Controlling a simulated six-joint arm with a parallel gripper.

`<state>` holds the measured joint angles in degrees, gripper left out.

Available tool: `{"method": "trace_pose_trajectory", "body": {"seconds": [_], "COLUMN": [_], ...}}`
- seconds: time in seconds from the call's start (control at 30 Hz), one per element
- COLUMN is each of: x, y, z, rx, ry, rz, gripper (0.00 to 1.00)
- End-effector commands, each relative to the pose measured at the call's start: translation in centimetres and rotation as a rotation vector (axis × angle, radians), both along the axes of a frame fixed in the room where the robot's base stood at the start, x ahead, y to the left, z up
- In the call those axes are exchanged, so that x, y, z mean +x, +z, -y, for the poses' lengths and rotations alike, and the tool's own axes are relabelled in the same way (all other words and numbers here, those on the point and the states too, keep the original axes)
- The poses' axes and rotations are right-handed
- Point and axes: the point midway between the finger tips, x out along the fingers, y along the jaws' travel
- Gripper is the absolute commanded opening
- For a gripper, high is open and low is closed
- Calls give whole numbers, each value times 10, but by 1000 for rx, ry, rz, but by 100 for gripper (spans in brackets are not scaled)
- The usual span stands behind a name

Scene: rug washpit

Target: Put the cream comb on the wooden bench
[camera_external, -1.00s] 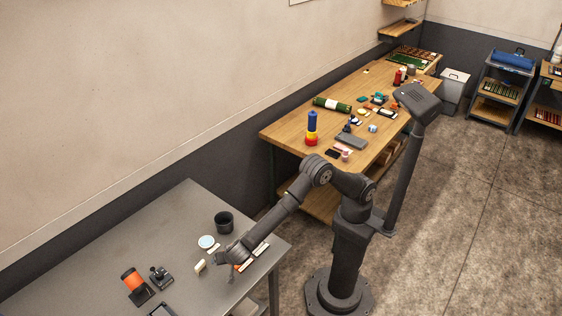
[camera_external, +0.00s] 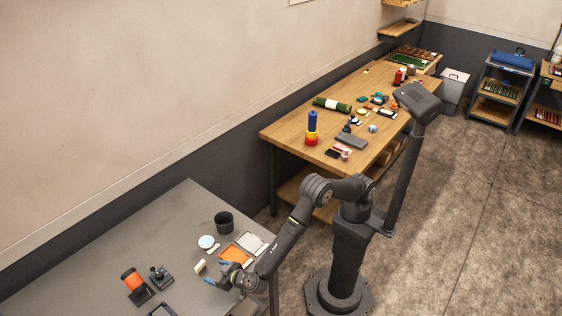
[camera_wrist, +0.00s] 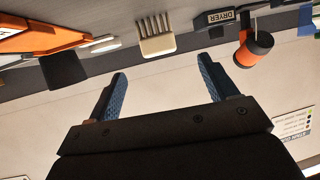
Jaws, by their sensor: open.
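The cream comb (camera_external: 199,266) is on the grey metal table in the external view, at the left of my gripper. In the wrist view the cream comb (camera_wrist: 156,44) shows its tines and lies just beyond the gap between my fingertips. My gripper (camera_external: 216,273) is low over the grey table, with blue fingers apart and nothing between them. In the wrist view my gripper (camera_wrist: 163,67) is open and empty, clear of the comb. The wooden bench (camera_external: 290,128) stands along the wall at the back, beyond my base.
The grey table (camera_external: 110,250) also bears a black cup (camera_external: 224,220), a round pale dish (camera_external: 206,242), an orange tray (camera_external: 235,254), a white tray (camera_external: 252,243) and an orange cylinder (camera_external: 133,281). The bench holds several items; its near left corner is bare.

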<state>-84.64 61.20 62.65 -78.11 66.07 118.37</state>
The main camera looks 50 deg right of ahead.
Motion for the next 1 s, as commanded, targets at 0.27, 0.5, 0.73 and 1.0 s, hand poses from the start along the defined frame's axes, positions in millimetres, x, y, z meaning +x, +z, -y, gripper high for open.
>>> {"method": "trace_pose_trajectory", "body": {"seconds": [0.27, 0.5, 0.73, 1.0], "x": [29, 49, 79, 81], "y": [-12, -14, -23, -24], "z": [-4, -5, -9, -9], "rx": [0, 2, 1, 1], "ry": [-1, -4, -1, 0], "rz": [0, 0, 0, 0], "gripper": [78, 78, 78, 70]}}
